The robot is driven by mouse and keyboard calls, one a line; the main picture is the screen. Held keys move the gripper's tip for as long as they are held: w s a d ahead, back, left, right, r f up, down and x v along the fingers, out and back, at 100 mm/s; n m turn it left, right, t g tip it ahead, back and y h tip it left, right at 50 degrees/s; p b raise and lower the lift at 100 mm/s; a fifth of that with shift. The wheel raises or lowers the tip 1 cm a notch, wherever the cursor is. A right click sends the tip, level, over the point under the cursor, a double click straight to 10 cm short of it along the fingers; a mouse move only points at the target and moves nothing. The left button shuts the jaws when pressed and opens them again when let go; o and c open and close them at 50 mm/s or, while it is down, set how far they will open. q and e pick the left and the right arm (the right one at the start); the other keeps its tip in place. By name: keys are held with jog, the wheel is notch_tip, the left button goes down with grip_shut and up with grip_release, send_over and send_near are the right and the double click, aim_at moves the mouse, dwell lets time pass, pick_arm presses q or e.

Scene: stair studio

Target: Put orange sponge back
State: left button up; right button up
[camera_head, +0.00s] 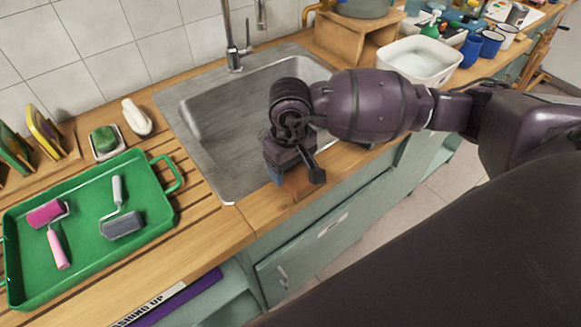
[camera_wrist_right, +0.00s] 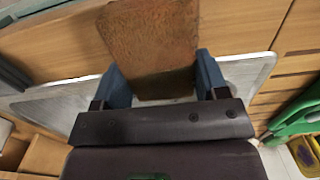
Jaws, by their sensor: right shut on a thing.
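The orange sponge (camera_wrist_right: 152,38) is a brownish-orange block between the two blue fingers of my right gripper (camera_wrist_right: 160,78) in the right wrist view. The gripper is shut on it, and the sponge sticks out beyond the fingertips. In the head view my right gripper (camera_head: 287,168) is over the front edge of the sink (camera_head: 205,112), pointing down. A small part of the sponge (camera_head: 298,184) shows below it there, mostly hidden by the gripper. I cannot tell whether the sponge touches the counter. My left gripper is not in view.
A green tray (camera_head: 88,250) with two rollers lies on the wooden counter at left. Behind it are a green block in a small dish (camera_head: 105,141), a white bottle (camera_head: 136,117) and a wooden rack (camera_head: 62,165). A white basin (camera_head: 412,58) stands right of the faucet (camera_head: 233,48).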

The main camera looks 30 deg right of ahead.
jog(key=shift+f, duration=0.35)
jog(key=shift+f+b, duration=0.35)
jog(key=shift+f, duration=0.05)
jog(key=o, duration=0.8)
jog(key=shift+r, duration=0.1)
